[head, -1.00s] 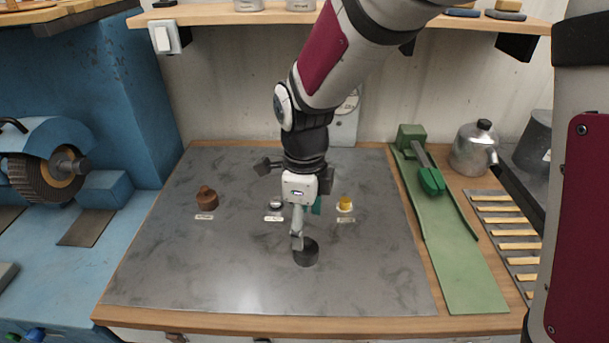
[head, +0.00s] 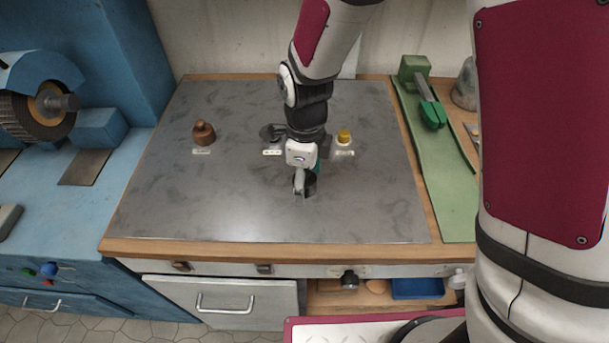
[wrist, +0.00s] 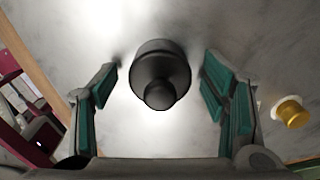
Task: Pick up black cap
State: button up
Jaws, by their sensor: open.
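The black cap (wrist: 160,75), a dark round piece with a knob on top, stands on the grey metal sheet. In the wrist view it sits between the two green-padded fingers of my gripper (wrist: 160,103), with a gap on each side. My gripper is open and empty. In the head view my gripper (head: 303,190) is low over the sheet and hides part of the black cap (head: 311,181).
A brown knobbed piece (head: 204,134) stands to the left on the grey sheet (head: 230,205). A yellow-topped piece (head: 344,137) stands close to the right of my gripper. A green strip (head: 432,170) lies along the right side. The front of the sheet is clear.

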jog(key=c, duration=1.1)
jog(key=shift+r, duration=0.1)
